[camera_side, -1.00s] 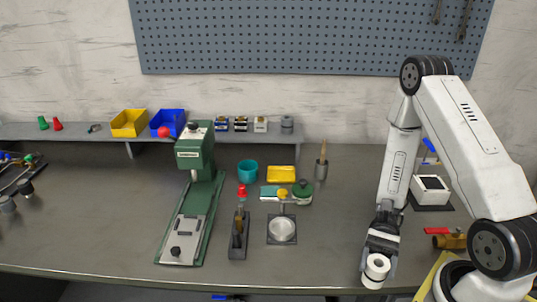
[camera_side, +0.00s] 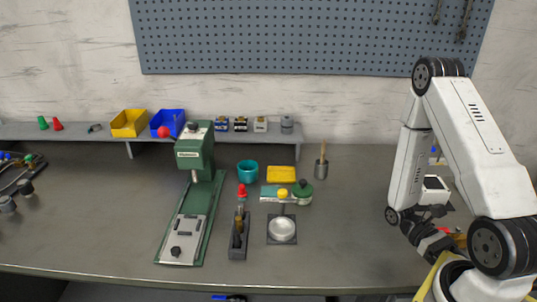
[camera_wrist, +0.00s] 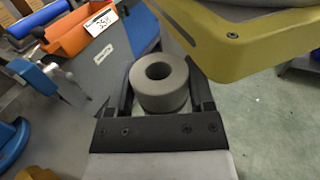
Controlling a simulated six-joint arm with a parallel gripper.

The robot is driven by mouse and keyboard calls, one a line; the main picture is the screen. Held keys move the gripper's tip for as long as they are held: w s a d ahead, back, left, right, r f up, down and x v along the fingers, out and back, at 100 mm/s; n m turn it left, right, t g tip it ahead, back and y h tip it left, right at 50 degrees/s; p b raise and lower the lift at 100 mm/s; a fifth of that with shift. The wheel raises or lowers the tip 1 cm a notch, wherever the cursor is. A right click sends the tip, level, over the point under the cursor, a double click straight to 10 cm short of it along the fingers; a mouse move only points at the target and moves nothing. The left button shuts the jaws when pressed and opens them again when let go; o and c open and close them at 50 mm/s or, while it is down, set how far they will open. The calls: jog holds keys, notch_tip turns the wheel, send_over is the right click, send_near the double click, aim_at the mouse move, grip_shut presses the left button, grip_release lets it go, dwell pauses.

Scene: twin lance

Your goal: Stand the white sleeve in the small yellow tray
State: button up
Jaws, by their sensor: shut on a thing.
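My gripper (camera_wrist: 162,82) is shut on the sleeve (camera_wrist: 163,100), a short, thick-walled ring that looks grey-white in the wrist view. Its round hole faces the wrist camera, and a finger is on each side of it. In the side view my wrist is folded back at the right, close to my base, and the fingertips and the sleeve are hidden there.
Near the tray stand a teal cup (camera_side: 247,171), a brown-handled tool in a grey pot (camera_side: 321,168), a green-lidded item (camera_side: 302,191) and a green press (camera_side: 194,160). A yellow-edged panel (camera_wrist: 262,45) is close to the gripper.

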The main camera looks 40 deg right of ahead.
jog(key=d+r+n+t+h, duration=0.2)
jog(key=d+n+h, duration=0.4)
jog(key=h, duration=0.3)
jog(key=d+r+n+t+h, duration=0.2)
jog(key=d+r+n+h, duration=0.2)
jog(key=d+n+h, duration=0.3)
jog(key=shift+d+h, duration=1)
jog(key=shift+h, duration=0.5)
jog(key=w+d+f, duration=0.2)
jog(key=d, duration=0.1)
jog(key=w+d+f, duration=0.2)
jog(key=d+f, duration=0.1)
jog(key=d, duration=0.1)
jog(key=w+d+f, duration=0.2)
jog(key=d+f, duration=0.1)
jog(key=d, duration=0.1)
jog(key=shift+w+f, duration=0.2)
jog(key=shift+f, duration=0.05)
jog(key=shift+w+d+f, duration=0.15)
jog(key=shift+d+f, duration=0.15)
jog(key=shift+f, duration=0.1)
